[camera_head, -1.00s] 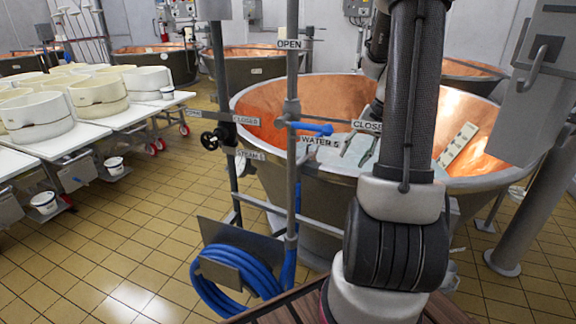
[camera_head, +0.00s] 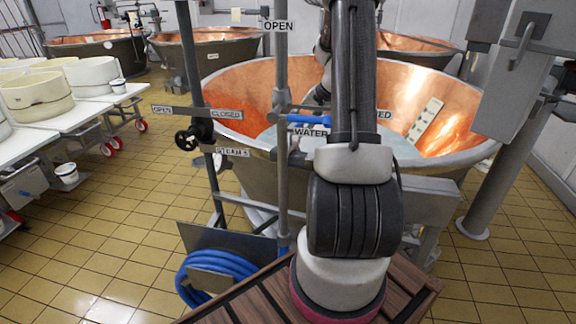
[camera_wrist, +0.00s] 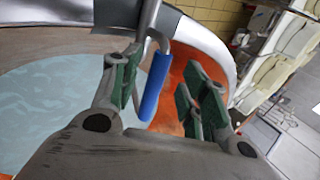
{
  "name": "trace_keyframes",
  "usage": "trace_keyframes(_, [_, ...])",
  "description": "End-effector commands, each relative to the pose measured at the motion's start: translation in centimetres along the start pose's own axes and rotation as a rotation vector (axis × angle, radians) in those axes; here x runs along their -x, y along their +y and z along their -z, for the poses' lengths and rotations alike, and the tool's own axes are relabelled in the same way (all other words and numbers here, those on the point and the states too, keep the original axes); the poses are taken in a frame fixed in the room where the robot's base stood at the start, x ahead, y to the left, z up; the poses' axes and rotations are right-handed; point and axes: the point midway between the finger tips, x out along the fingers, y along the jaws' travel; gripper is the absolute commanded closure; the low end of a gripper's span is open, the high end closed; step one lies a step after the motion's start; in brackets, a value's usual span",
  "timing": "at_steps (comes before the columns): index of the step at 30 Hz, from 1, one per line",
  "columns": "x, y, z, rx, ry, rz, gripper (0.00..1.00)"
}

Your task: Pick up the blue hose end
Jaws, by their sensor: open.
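A blue hose (camera_head: 182,280) hangs coiled on a grey holder low at the left of the head view. A blue length (camera_head: 283,243) shows beside the upright pipe; I cannot make out a free end. A blue handle-like piece (camera_head: 308,118) is at the pipe by the WATER sign. In the wrist view, a blue cylinder (camera_wrist: 155,86) on grey metal lies between the green-padded fingers of my gripper (camera_wrist: 158,90). It appears to be that same handle. My gripper is open and not closed on it. In the head view my arm hides the gripper.
A large copper vat (camera_head: 250,92) stands behind the pipes, with pale liquid inside. A black valve wheel (camera_head: 187,139) and labelled bars are left of my arm. White tables (camera_head: 60,122) with tubs stand further left. Tiled floor (camera_head: 120,215) between is open.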

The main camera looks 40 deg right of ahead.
Motion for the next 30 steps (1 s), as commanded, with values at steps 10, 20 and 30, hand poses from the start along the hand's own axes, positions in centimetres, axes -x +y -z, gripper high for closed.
trace_keyframes(10, [-3.9, 0.0, 0.1, 0.0, -0.001, 0.0, 0.56])
trace_keyframes(20, [-3.8, 0.1, 0.1, 0.0, -0.001, 0.0, 0.96])
trace_keyframes(30, [-3.6, -0.1, 0.1, 0.0, -0.001, 0.001, 1.0])
